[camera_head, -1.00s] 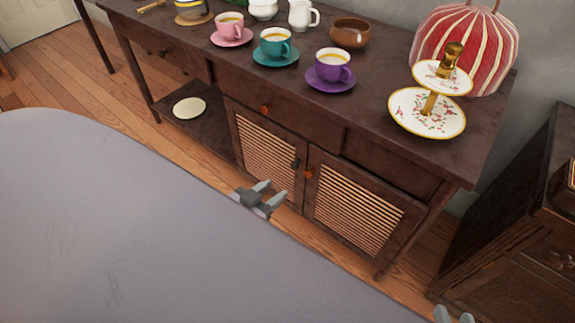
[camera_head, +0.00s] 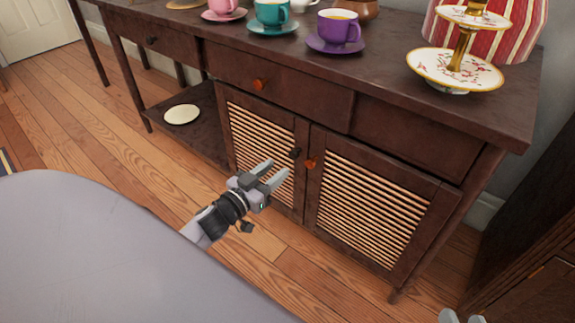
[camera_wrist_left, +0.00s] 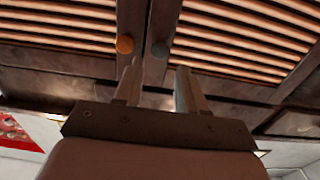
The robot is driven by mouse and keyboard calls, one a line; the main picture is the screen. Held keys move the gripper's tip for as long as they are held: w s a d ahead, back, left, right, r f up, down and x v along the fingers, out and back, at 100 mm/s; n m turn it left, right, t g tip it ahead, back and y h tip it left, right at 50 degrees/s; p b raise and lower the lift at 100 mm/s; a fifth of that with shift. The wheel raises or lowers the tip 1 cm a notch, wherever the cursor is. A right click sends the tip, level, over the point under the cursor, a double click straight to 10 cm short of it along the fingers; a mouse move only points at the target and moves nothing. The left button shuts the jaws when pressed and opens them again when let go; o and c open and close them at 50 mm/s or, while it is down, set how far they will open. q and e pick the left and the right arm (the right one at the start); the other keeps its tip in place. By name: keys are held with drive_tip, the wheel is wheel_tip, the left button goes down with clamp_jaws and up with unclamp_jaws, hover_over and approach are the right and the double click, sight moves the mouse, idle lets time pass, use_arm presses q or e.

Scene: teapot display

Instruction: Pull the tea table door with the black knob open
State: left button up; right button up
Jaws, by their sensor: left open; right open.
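The tea table (camera_head: 270,60) has two slatted doors side by side, both shut. The left door (camera_head: 248,145) carries the black knob (camera_head: 295,152) at its right edge; the right door (camera_head: 365,210) carries an orange knob (camera_head: 310,163). My left gripper (camera_head: 277,169) is open and empty, just in front of the left door and slightly below and left of the black knob. In the left wrist view the black knob (camera_wrist_left: 160,47) appears beyond the gap between the open fingers (camera_wrist_left: 160,66), with the orange knob (camera_wrist_left: 124,44) beside it. My right gripper (camera_head: 461,317) is open at the bottom right edge, partly cut off.
Teal (camera_head: 271,12) and purple (camera_head: 339,27) cups on saucers and a tiered stand (camera_head: 455,68) are on the tabletop. A cream plate (camera_head: 182,114) lies on the low shelf. A dark cabinet (camera_head: 530,250) is at right. The wooden floor before the doors is clear.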

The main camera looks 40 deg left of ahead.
sight(292, 156)
use_arm(q)
drive_tip(key=w, duration=0.2)
drive_tip(key=w+b, duration=0.1)
drive_tip(key=w, duration=0.1)
drive_tip(key=shift+w+d, duration=0.2)
drive_tip(key=shift+w, duration=0.1)
drive_tip(key=shift+w+b, duration=0.4)
drive_tip(key=shift+w, duration=0.25)
use_arm(e)
drive_tip(key=shift+s+d+n+t, duration=0.15)
drive_tip(key=shift+d+n+t, duration=0.2)
drive_tip(key=shift+d, duration=0.3)
drive_tip(key=shift+r, duration=0.1)
use_arm(q)
drive_tip(key=shift+s, duration=0.1)
clamp_jaws()
